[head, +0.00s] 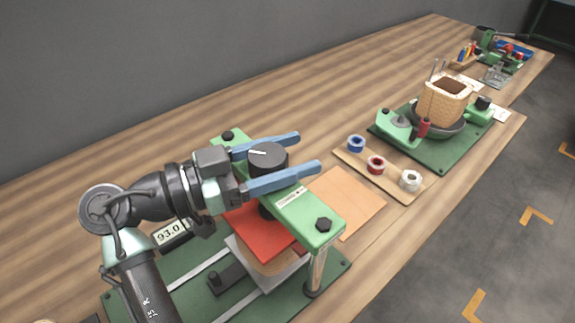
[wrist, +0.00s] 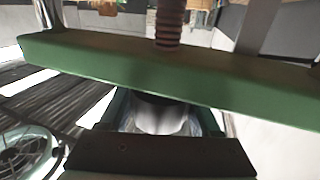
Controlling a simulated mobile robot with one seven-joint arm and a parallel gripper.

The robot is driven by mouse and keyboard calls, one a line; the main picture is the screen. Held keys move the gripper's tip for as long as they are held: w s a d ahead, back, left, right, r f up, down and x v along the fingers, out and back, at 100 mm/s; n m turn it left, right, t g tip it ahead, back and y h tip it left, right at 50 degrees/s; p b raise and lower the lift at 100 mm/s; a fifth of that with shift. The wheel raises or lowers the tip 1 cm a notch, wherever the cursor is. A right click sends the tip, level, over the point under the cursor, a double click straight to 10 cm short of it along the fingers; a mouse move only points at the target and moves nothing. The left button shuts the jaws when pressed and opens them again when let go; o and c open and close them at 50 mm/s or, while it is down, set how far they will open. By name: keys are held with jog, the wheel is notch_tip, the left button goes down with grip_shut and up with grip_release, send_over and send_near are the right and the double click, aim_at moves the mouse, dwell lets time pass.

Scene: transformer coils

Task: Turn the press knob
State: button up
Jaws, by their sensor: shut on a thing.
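The press knob (head: 268,160) is a black round knob with a white mark on top, standing above the green crossbar (head: 318,223) of the press in the head view. My gripper (head: 308,151) has its two blue fingers on either side of the knob and is shut on it. The fingertips reach past the knob. Below the bar, a red plate (head: 256,228) lies on a stack. In the wrist view, the green bar (wrist: 90,62) runs across the picture with a threaded screw (wrist: 168,25) beyond it.
The press stands on a green base (head: 188,291) with a display reading 93.0 (head: 172,232). An orange sheet (head: 345,200) lies to its right. Farther right are a wooden strip (head: 393,186) with tape rolls and a coil (head: 445,98) on a fixture.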

jog(key=shift+s+m+g, duration=0.1)
jog(key=shift+m+g, duration=0.2)
jog(key=shift+g, duration=0.2)
jog(key=o, duration=1.4)
jog(key=b+v, duration=0.1)
jog(key=v, duration=1.2)
jog(key=shift+f+b, duration=0.1)
jog(key=shift+b, duration=0.3)
